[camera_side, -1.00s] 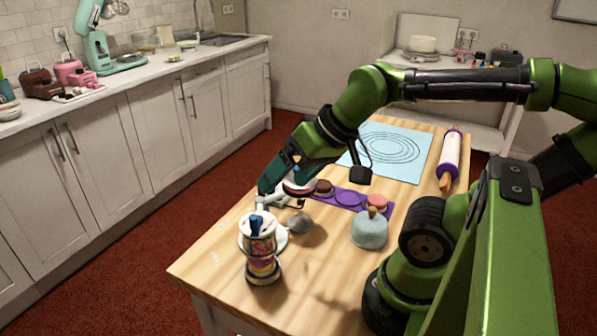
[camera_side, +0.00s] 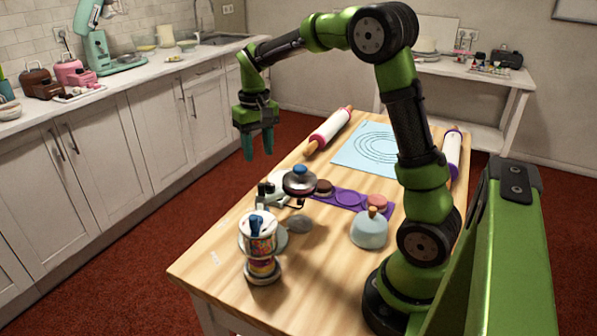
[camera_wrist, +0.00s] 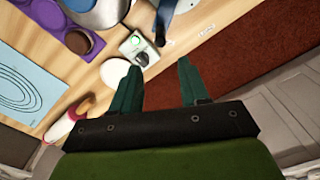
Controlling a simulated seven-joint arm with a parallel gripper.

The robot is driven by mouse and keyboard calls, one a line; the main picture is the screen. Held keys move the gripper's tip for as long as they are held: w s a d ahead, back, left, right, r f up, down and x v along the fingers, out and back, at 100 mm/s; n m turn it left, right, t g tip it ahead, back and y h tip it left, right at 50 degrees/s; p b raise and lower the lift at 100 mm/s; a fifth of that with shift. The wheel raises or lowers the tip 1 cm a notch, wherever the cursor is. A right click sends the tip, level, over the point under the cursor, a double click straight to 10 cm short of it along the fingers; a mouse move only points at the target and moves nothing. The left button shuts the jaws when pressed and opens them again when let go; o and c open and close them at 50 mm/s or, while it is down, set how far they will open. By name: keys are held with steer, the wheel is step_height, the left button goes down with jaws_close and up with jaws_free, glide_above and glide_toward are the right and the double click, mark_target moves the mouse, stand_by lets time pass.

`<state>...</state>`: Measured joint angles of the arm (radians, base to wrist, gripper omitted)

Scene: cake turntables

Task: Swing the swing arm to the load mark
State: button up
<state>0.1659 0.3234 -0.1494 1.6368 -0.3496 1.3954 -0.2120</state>
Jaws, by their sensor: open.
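My gripper (camera_side: 258,150) is open and empty, pointing down in the air beyond the table's left edge. Its two fingers (camera_wrist: 158,70) stand apart in the wrist view. A round dark-and-silver head with a blue knob (camera_side: 299,170) sits above the table near a pale base unit (camera_side: 272,188). A thin dark arm shows beneath the head; I cannot tell for sure how it joins as the swing arm. In front is a clear canister of coloured bits with a blue top (camera_side: 261,240). Small pale marks (camera_side: 215,258) lie on the table at left; I cannot tell which is the load mark.
A purple tray (camera_side: 348,199) with round pieces and a pale blue dome (camera_side: 369,230) are to the right. Behind lie a blue mat (camera_side: 365,148), a red-and-white rolling pin (camera_side: 331,129) and a purple-ended one (camera_side: 451,150). The table's front left is fairly clear.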

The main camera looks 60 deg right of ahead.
mark_target(260, 184)
step_height(260, 184, down, 9)
steer(key=shift+s+a+f, duration=0.1)
steer(key=shift+f, duration=0.15)
steer(key=shift+c, duration=0.5)
steer(key=c, duration=0.7)
steer(key=shift+a, duration=0.1)
steer(key=shift+w+a, duration=0.9)
steer(key=shift+w, duration=0.25)
steer(key=shift+a, duration=0.1)
